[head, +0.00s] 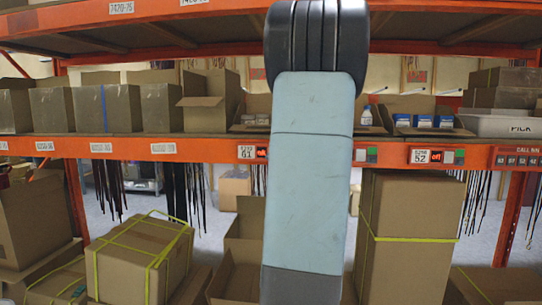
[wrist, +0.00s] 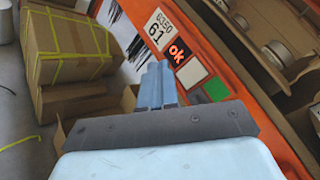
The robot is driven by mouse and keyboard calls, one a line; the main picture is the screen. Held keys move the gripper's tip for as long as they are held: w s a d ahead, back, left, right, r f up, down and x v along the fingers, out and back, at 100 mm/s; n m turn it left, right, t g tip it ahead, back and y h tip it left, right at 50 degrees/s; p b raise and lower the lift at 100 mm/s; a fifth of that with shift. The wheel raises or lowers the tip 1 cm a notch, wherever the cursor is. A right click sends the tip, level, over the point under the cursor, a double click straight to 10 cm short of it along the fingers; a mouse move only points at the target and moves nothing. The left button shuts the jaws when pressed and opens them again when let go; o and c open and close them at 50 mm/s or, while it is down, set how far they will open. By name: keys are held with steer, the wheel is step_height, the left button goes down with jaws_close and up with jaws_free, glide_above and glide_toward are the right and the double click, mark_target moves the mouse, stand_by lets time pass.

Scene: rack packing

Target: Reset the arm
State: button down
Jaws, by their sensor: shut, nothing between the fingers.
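My gripper (wrist: 158,70) shows in the wrist view as two light blue fingers close together, shut with nothing between them. The fingertips appear in front of the orange shelf beam (wrist: 212,27), close to a label reading 61 and a lit "ok" display (wrist: 177,53); whether they touch it I cannot tell. In the head view my light blue arm link stands upright across the middle, with a dark joint at its top. My gripper cannot be made out in that view.
An orange rack beam (head: 208,150) carries a shelf of cardboard boxes (head: 102,107) and a white PICK bin (head: 507,124). Below stand strapped cartons (head: 138,255) and a tall carton (head: 408,270). In the wrist view, an open box holds round tins (wrist: 280,53). A strapped carton (wrist: 70,45) lies left.

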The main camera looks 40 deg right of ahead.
stand_by(0.4)
steer(key=s+a+f+n+g+y, duration=0.1)
steer(key=s+a+n+g+y, duration=0.2)
steer(key=a+n, duration=0.85)
steer(key=a+f+n+g+y, duration=0.2)
steer(key=a+g+y, duration=0.25)
steer(key=a, duration=1.55)
steer(key=s+a+f+n+g+h, duration=0.2)
steer(key=s+a+n+g, duration=0.1)
steer(key=s+a+n, duration=0.45)
steer(key=s+f+n+g+h, duration=0.1)
steer(key=s+n+h, duration=0.3)
steer(key=s, duration=0.9)
steer(key=shift+a+f+n, duration=0.45)
steer(key=shift+f+n, duration=0.25)
steer(key=shift+n, duration=0.3)
